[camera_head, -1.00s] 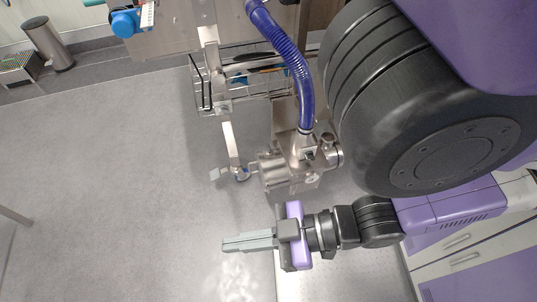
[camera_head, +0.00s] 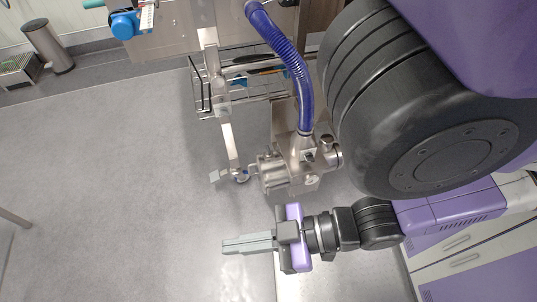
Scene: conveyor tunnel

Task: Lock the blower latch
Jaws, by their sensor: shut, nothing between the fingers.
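The metal blower (camera_head: 290,170) stands in the middle of the head camera view, with a blue ribbed hose (camera_head: 290,55) rising from its top. I cannot make out the latch clearly among the small metal fittings on the blower. My gripper (camera_head: 224,246) is below the blower in the picture. Its grey fingers point left and are shut with nothing between them. It looks apart from the blower.
A wire basket (camera_head: 203,98) hangs on the metal frame (camera_head: 228,142) above and left of the blower. My large black and purple arm links fill the upper right. A drawer cabinet (camera_head: 465,262) stands at lower right. The grey floor (camera_head: 100,180) at left is clear.

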